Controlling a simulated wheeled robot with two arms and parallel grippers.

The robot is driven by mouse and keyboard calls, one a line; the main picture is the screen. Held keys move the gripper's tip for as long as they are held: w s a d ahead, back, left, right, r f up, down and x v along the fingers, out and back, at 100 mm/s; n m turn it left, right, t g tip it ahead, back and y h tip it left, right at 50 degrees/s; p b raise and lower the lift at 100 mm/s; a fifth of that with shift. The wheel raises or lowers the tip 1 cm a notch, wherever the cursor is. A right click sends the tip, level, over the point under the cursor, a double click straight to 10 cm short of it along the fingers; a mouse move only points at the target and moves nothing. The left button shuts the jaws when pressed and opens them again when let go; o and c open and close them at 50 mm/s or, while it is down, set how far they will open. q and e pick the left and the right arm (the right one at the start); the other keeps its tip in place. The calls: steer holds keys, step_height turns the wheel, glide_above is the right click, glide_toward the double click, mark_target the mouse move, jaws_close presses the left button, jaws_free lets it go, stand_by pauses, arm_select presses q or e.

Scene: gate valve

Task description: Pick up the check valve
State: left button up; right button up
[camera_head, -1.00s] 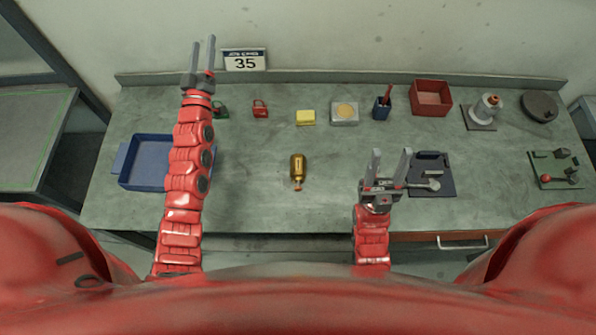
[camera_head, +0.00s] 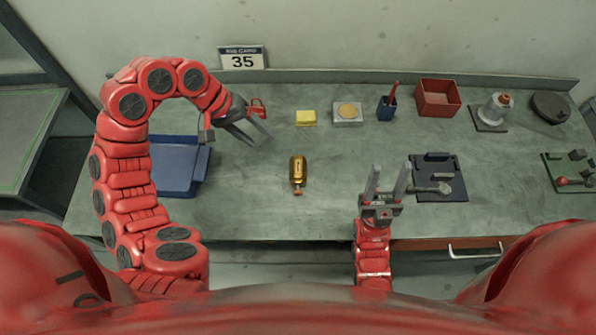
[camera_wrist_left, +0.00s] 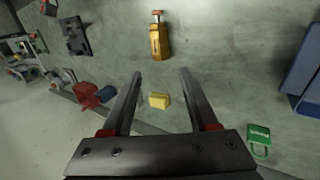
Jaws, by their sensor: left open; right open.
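The check valve appears to be the brass-coloured, bottle-shaped fitting (camera_head: 297,174) on the middle of the bench, its narrow end towards me. It also shows in the left wrist view (camera_wrist_left: 158,42), near the top and beyond the fingertips. My left gripper (camera_head: 257,141) is open and empty, above the bench to the left of the brass fitting and farther back. Its open fingers (camera_wrist_left: 158,72) frame the lower part of the left wrist view. My right gripper (camera_head: 389,167) is open and empty, to the right of the fitting, fingers pointing away from me.
A blue tray (camera_head: 180,168) stands left, partly behind my left arm. A yellow block (camera_head: 306,118), a grey box (camera_head: 347,113), a blue cup (camera_head: 386,108) and a red bin (camera_head: 437,98) line the back. A dark plate (camera_head: 440,178) lies right. Bench around the fitting is clear.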

arm_select(q)
glide_toward(294, 167)
steer(key=x, duration=0.4)
steer(key=shift+w+d+f+b, duration=0.1)
steer(key=shift+w+f+b, duration=0.1)
steer(key=shift+b, duration=0.15)
steer(key=x, duration=0.4)
steer(key=shift+s+d+f, duration=0.15)
steer(key=shift+d+f, duration=0.05)
steer(key=shift+f, duration=0.1)
steer(key=shift+d+f, duration=0.1)
steer(key=shift+f, duration=0.15)
jaws_close()
